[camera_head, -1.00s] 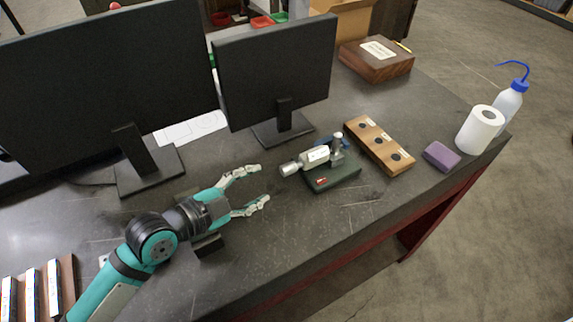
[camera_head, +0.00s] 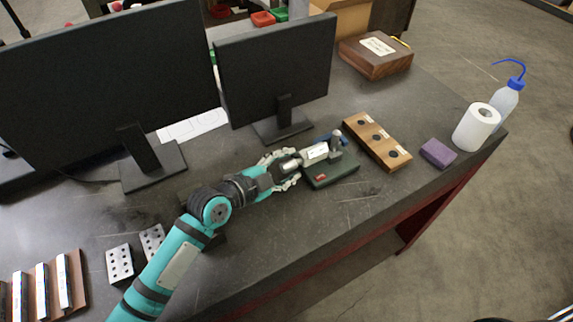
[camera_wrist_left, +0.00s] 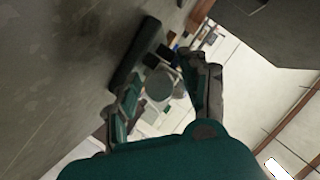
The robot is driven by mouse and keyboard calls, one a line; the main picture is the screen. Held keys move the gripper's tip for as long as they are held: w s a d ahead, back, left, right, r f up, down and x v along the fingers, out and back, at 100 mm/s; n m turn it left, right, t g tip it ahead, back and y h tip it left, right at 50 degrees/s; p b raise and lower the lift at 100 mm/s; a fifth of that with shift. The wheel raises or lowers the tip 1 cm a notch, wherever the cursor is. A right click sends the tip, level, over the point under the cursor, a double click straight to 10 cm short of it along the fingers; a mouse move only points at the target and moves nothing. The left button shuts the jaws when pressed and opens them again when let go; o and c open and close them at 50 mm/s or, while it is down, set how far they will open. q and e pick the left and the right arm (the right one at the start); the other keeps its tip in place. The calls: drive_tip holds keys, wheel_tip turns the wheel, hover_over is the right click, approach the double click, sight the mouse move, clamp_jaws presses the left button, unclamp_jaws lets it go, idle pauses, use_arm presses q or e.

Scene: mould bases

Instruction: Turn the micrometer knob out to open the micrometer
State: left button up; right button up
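The micrometer (camera_head: 315,152) lies in a dark green stand (camera_head: 335,173) on the dark table, its knob (camera_head: 286,166) pointing left toward my arm. My left gripper (camera_head: 288,168) is at the knob, with one finger on the far side and one on the near side. In the left wrist view the round knob end (camera_wrist_left: 159,84) sits between the two fingers (camera_wrist_left: 168,88). Gaps show beside the knob there, so the fingers look open around it. The knob's far part is hidden behind its end in that view. My right gripper is not in view.
A wooden block with round dark inserts (camera_head: 377,142) lies right of the stand. Two monitors (camera_head: 278,75) stand behind. A purple block (camera_head: 438,153), a paper roll (camera_head: 477,127) and a wash bottle (camera_head: 505,100) are at the right. Perforated metal blocks (camera_head: 120,263) lie beside my left arm.

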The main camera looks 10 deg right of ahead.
use_arm(q)
clamp_jaws()
drive_tip(key=shift+n+g, duration=0.4)
drive_tip(key=shift+n, duration=0.2)
drive_tip(key=shift+n+g, duration=0.3)
drive_tip(key=shift+n, duration=0.2)
drive_tip(key=shift+n+g+h+b, duration=0.3)
drive_tip(key=shift+n+g+b, duration=0.55)
drive_tip(key=shift+n, duration=0.45)
drive_tip(key=shift+o, duration=0.9)
unclamp_jaws()
